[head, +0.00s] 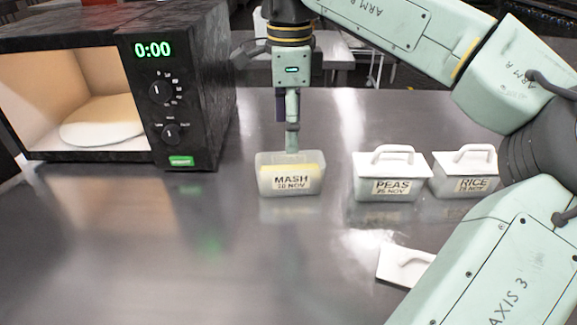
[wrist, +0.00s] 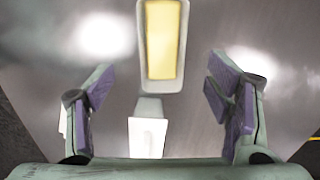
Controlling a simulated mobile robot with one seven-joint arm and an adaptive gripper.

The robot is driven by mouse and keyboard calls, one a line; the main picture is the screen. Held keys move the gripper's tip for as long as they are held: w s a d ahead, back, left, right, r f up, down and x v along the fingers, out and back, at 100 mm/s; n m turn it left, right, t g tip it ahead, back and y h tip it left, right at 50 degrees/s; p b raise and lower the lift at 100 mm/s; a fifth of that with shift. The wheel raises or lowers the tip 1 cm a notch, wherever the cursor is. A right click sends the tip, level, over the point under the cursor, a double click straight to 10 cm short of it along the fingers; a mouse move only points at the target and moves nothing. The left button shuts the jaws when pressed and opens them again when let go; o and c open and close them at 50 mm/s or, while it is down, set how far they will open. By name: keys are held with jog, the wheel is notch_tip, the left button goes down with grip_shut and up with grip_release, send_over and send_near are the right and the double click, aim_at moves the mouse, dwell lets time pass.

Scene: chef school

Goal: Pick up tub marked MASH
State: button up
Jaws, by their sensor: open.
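The tub marked MASH (head: 291,184) stands upright on the steel counter, lidless, with yellow contents showing. In the wrist view an open tub with yellow contents (wrist: 142,40) lies beyond the fingertips, near the top centre. My gripper (head: 290,145) points down above and at the back of the MASH tub in the head view. In the wrist view its two purple-padded fingers (wrist: 159,90) are spread wide with nothing between them. The head view does not show clearly whether a finger touches the tub's far rim.
A lidded PEAS tub (head: 391,187) and a lidded RICE tub (head: 466,187) stand to the right. A loose white lid (head: 404,266) lies in front of them. A black microwave (head: 185,100) with an open front stands at left. The counter's front left is clear.

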aim_at(290, 166)
jog(key=f, duration=0.3)
jog(key=shift+s+f, duration=0.2)
jog(key=shift+f, duration=0.2)
jog(key=shift+w+f+p, duration=0.2)
jog(key=shift+f+p, duration=0.3)
jog(key=shift+f, duration=1)
jog(key=shift+w+f+p, duration=0.15)
jog(key=shift+f+p, duration=0.3)
jog(key=shift+f, duration=1)
jog(key=shift+c, duration=0.5)
jog(key=c, duration=1.3)
jog(key=shift+c, duration=0.5)
jog(key=shift+r, duration=0.15)
